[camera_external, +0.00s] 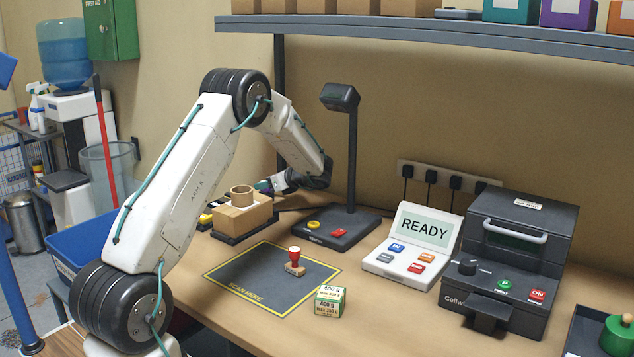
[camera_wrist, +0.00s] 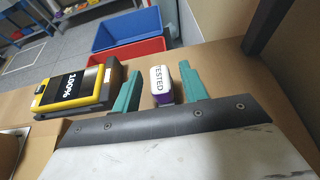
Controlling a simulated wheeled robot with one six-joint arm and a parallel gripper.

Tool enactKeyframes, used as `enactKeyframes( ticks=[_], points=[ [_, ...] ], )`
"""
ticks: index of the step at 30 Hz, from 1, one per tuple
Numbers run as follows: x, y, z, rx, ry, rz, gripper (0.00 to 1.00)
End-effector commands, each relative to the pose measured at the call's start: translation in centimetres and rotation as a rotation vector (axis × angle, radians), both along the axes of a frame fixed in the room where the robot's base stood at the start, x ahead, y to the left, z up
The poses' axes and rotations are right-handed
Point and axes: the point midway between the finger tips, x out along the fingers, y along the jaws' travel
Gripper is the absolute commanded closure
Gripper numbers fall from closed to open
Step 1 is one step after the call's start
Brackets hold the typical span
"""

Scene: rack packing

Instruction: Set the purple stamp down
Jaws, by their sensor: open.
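The purple stamp (camera_wrist: 163,98) shows in the wrist view, with a white face reading TESTED and a purple lower edge. It is between the two teal fingers of my gripper (camera_wrist: 160,69), which are open with a narrow gap on each side of it. The stamp seems to rest on the brown tabletop, but its underside is hidden. In the external view my gripper (camera_external: 266,186) is at the back of the table, behind a cardboard box, and the stamp cannot be clearly made out there.
A yellow-black device reading 100% (camera_wrist: 78,87) lies left of the fingers. Red (camera_wrist: 126,60) and blue (camera_wrist: 118,30) bins are beyond the table edge. The cardboard box (camera_external: 243,218) stands in front of my gripper. A red stamp (camera_external: 295,262) stands on the scan mat (camera_external: 245,272).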

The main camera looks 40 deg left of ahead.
Motion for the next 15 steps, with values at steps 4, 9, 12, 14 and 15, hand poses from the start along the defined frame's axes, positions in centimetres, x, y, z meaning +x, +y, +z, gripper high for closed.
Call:
enactKeyframes(
  ticks=[4,9,12,14,15],
  points=[
    [0.1,-2.8,1.1,0.001,-0.001,-0.004,0.57],
    [0.0,-3.9,4.2,0.001,-0.004,0.001,0.57],
    [0.0,-3.9,6.0,0.002,-0.003,0.0,0.57],
    [0.0,-3.9,6.9,0.002,-0.003,0.0,0.57],
    [0.0,-3.9,7.3,0.001,-0.002,0.001,0.57]
  ],
)
